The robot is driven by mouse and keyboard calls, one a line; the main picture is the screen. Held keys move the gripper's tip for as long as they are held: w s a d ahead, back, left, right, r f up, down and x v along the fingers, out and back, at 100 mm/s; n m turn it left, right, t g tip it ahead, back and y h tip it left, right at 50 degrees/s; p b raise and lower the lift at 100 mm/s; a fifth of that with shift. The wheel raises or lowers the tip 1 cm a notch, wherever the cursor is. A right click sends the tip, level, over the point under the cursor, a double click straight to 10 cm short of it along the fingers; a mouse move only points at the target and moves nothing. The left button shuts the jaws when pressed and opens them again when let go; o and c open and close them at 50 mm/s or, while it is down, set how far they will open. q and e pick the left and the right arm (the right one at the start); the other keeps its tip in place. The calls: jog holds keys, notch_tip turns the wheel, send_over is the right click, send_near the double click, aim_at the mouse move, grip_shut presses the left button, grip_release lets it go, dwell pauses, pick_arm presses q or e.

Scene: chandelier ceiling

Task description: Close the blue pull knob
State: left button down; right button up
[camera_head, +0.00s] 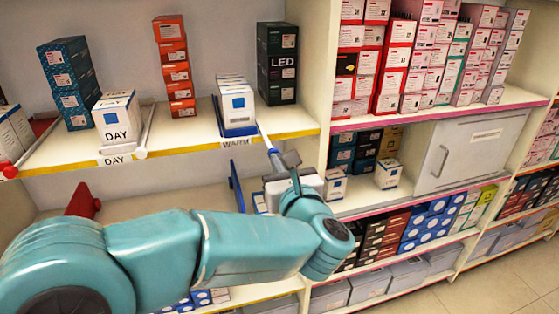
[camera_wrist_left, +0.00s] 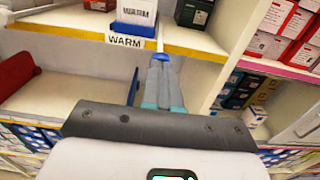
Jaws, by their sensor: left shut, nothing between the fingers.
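In the left wrist view the blue knob (camera_wrist_left: 161,57) shows just at my fingertips. The rod runs back beside a blue tray (camera_head: 238,132) holding white boxes. My left gripper (camera_head: 278,160) is shut and empty, its tips at the knob; whether they touch it I cannot tell. It also shows in the left wrist view (camera_wrist_left: 160,68), pointing toward the shelf. The fingers partly hide the knob. My right gripper is not in view.
To the left stand a DAY box (camera_head: 118,118) with a white knob (camera_head: 140,153) and a red knob (camera_head: 10,172). A dark LED box stack (camera_head: 277,62) stands right of the blue tray. A shelf upright (camera_head: 323,95) is right of my gripper.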

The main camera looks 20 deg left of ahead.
aim_at(267, 142)
pick_arm(q)
jog(key=shift+w+f, duration=0.1)
jog(key=b+x, duration=0.3)
jog(key=x, duration=0.5)
jog(key=shift+w+a+b, duration=0.25)
jog(key=shift+a+b, duration=0.05)
jog(key=shift+b, duration=0.1)
jog(key=shift+s+r, duration=0.1)
jog(key=shift+r, duration=0.25)
